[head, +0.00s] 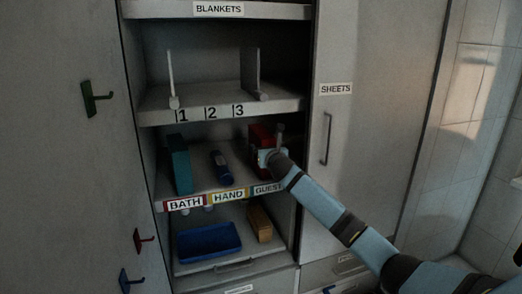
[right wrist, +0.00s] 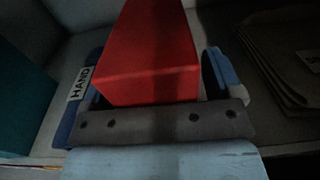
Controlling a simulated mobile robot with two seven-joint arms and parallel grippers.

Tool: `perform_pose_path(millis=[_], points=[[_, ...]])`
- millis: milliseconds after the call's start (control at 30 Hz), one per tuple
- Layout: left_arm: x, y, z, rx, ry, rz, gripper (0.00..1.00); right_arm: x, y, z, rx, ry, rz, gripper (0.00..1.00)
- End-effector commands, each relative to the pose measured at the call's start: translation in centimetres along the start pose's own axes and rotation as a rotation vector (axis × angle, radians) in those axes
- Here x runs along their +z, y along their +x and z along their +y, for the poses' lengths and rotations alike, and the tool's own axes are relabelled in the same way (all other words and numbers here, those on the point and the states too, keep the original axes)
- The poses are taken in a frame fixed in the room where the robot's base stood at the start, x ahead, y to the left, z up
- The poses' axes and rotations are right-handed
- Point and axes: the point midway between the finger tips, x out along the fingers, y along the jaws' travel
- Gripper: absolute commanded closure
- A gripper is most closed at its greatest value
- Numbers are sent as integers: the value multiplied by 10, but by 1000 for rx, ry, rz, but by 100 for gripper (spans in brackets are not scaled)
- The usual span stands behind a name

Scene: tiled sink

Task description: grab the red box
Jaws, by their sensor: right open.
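The red box (head: 261,136) stands on the middle shelf of the cabinet, above the GUEST label, partly hidden by my right gripper in the head view. In the right wrist view the red box (right wrist: 150,50) fills the space between the fingers. My right gripper (head: 268,156) is at the front of the box. In the right wrist view its fingers (right wrist: 153,82) are open, one on each side of the box. I cannot tell whether either finger touches it. My left gripper is not in view.
A teal box (head: 180,165) and a blue item (head: 221,166) share the shelf to the left. Below are a blue tray (head: 208,241) and an orange-brown box (head: 260,222). A closed SHEETS door (head: 365,130) stands right.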

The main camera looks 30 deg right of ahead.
Motion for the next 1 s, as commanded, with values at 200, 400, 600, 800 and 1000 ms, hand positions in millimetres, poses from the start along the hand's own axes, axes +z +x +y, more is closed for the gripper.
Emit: perform_pose_path(millis=[200,400,600,800,1000], points=[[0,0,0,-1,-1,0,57,0,0,0,0,0,0,31],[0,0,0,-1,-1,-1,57,0,0,0,0,0,0,77],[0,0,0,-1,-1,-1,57,1,0,0,0,1,-2,80],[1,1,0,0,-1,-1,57,7,0,0,1,0,-4,80],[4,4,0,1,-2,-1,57,28,0,-1,0,-3,-6,80]])
